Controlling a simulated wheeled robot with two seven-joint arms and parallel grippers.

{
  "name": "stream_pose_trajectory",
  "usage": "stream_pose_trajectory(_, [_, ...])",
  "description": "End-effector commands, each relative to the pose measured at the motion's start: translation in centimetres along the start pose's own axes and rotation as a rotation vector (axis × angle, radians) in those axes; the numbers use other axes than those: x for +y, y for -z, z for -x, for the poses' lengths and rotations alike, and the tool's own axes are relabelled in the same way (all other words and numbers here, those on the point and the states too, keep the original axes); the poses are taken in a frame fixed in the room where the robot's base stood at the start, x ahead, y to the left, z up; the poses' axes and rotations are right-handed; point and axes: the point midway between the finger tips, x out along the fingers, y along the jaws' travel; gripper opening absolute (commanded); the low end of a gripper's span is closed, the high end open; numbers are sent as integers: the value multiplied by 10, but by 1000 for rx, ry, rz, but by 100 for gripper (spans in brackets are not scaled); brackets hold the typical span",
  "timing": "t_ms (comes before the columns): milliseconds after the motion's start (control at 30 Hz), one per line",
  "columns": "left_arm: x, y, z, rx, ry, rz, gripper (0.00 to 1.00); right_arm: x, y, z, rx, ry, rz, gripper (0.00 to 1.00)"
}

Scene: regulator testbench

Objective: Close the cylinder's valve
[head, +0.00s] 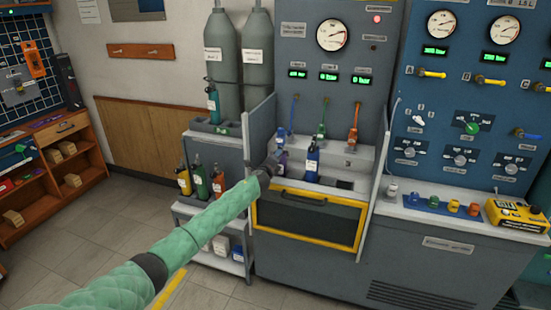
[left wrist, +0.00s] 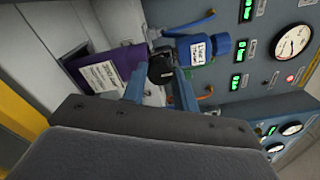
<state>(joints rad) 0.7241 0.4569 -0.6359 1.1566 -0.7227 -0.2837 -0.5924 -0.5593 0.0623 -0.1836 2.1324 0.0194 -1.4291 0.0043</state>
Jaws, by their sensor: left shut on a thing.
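My left gripper (head: 273,163) reaches into the left part of the open bay of the grey testbench. In the left wrist view, its two blue fingers (left wrist: 160,88) are shut on the black valve knob (left wrist: 161,66) at the top of a purple cylinder (left wrist: 98,72) with a white label. In the head view the purple cylinder (head: 283,158) is mostly hidden behind the gripper. A blue cylinder (head: 312,160) with a white label stands to its right in the bay; it also shows in the left wrist view (left wrist: 205,50). My right gripper is not in view.
Blue, green and orange hoses (head: 323,120) hang above the bay, under green displays and a gauge (head: 333,35). Upright side panels (head: 261,125) flank the bay. A cart (head: 212,150) with several bottles stands to the left. A yellow meter (head: 516,215) lies on the right-hand bench.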

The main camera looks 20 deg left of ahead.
Motion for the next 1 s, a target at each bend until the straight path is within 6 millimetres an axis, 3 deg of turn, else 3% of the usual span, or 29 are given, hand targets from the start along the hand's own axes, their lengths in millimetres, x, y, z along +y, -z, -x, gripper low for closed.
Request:
stream_pose_trajectory(367, [2,1,0,1,-2,-6,6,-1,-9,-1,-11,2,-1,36])
stream_pose_trajectory(400, [2,1,0,1,-2,-6,31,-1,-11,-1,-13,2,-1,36])
stream_pose_trajectory(500, [2,1,0,1,-2,-6,50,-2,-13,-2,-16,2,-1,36])
stream_pose_trajectory(833, [1,0,2,0,-1,-5,51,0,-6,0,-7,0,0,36])
stream_pose_trajectory(1000, [3,0,16,0,-1,-6,51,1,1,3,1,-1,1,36])
